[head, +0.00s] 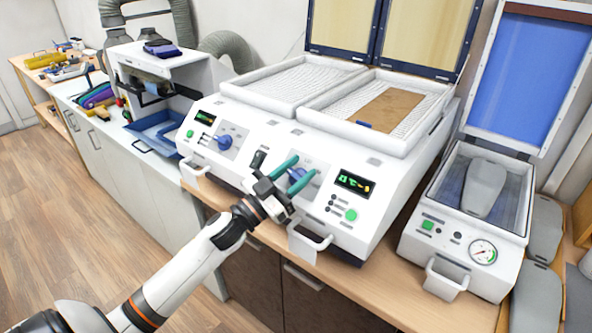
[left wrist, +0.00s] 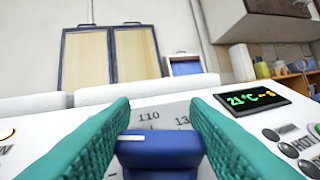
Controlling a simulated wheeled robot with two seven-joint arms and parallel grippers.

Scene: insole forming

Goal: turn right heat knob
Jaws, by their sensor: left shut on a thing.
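The right heat knob (head: 297,173) is blue and sits on the sloped front panel of the white two-bay heater (head: 240,118). My left gripper (head: 299,169) has its teal fingers shut on this knob, one on each side. In the left wrist view the knob (left wrist: 160,152) lies between the fingers, with a pale mark on its upper face. Dial numbers, including 110, show behind it. The display (left wrist: 252,91) to its right reads about 21 °C in green. The left heat knob (head: 223,142) is free. My right gripper is not in view.
Below the panel a white handle (head: 309,243) sticks out near my left wrist. Buttons and a green button (head: 351,215) are right of the knob. A brown sheet (head: 388,108) lies in the right bay. A white press with a gauge (head: 483,252) stands at right.

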